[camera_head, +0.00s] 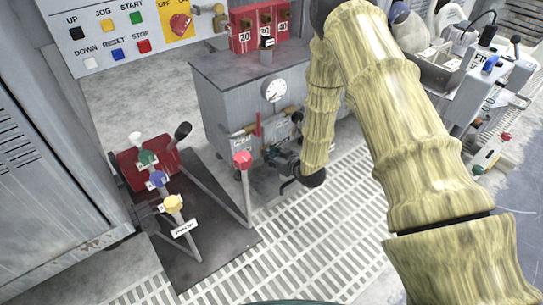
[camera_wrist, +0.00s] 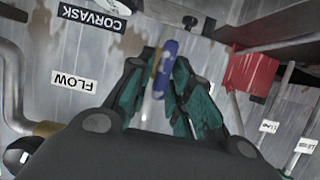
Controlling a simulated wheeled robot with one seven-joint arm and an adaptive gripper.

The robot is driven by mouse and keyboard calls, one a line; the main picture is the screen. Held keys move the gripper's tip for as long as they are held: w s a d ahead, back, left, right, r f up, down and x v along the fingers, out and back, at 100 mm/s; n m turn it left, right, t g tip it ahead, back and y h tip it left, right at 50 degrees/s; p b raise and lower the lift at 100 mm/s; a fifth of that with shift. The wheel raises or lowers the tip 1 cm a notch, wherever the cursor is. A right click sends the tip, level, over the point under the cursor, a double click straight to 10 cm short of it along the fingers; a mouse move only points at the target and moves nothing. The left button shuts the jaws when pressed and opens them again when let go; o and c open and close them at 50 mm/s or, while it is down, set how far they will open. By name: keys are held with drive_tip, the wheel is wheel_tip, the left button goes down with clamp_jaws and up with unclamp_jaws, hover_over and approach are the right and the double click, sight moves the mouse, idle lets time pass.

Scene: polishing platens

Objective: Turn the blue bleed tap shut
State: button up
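The blue bleed tap (camera_wrist: 168,62) shows in the wrist view as a narrow blue handle with a brass-coloured strip along its left side. My gripper (camera_wrist: 165,70) has its two teal fingertips on either side of the handle, very close to it. I cannot tell whether both fingers press on it. In the head view my gripper (camera_head: 282,160) is low at the front of the grey cabinet (camera_head: 217,112), beside the pipework. The blue tap is not discernible there.
A gauge (camera_head: 274,91) and a red lever (camera_head: 258,126) are on the cabinet front. A stand with coloured knobs (camera_head: 158,179) and a red-knobbed post (camera_head: 242,160) stand left of my gripper.

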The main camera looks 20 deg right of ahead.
clamp_jaws()
